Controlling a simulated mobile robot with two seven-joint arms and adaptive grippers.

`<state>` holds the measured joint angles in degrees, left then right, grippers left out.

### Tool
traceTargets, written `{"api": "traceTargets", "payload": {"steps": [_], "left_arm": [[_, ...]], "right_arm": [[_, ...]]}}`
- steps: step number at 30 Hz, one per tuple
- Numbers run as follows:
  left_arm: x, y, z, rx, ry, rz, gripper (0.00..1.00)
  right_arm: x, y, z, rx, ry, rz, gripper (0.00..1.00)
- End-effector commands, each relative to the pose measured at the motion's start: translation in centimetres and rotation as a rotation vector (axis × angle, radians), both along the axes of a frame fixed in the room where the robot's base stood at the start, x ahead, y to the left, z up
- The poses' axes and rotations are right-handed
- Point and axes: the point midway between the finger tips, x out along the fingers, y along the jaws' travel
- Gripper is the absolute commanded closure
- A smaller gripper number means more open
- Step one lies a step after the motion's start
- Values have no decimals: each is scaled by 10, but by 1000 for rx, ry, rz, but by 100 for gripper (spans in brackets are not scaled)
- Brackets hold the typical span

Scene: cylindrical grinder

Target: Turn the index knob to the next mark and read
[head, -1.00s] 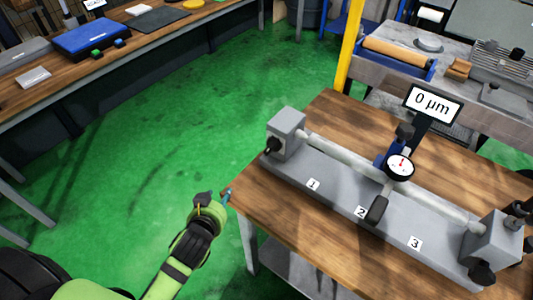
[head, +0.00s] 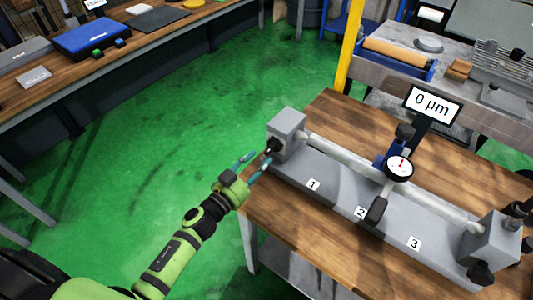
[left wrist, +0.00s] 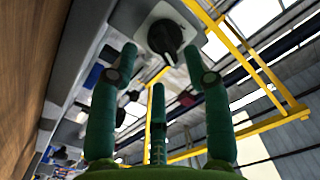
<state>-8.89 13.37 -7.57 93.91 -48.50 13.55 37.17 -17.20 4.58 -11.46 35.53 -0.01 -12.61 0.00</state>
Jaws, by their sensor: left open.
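The index knob (head: 274,145) is black and sits on the left face of the grey headstock (head: 287,124). In the left wrist view the knob (left wrist: 165,37) shows at the top, with a bar-shaped grip, just beyond my fingertips. My left gripper (head: 257,160) is open, close in front of the knob with its fingers pointing at it. In the left wrist view its green fingers stand on either side below the knob; contact cannot be told. The dial gauge (head: 399,167) stands near mark 2, and the display (head: 432,104) reads 0 µm. My right gripper is not in view.
The grey bed (head: 335,195) carries labels 1, 2 and 3 and a long bar (head: 345,153), on a wooden table (head: 262,205). Another workbench (head: 150,40) is at the upper left. The green floor between them is clear.

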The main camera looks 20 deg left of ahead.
Motion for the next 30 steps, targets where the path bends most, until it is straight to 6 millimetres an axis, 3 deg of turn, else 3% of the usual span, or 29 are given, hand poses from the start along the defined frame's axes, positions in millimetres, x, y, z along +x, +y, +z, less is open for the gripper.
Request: {"api": "traceTargets", "payload": {"steps": [7,18,19,22,23,30], "left_arm": [[33,-12,1,-3,0,3,51],[40,-15,0,-1,1,1,51],[40,-15,0,-1,1,1,55],[40,-15,0,-1,0,2,95],[40,-15,0,-1,0,2,100],[40,-14,0,3,-1,2,100]], "right_arm": [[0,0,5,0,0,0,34],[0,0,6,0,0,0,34],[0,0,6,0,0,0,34],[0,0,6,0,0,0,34],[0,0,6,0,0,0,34],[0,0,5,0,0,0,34]]}}
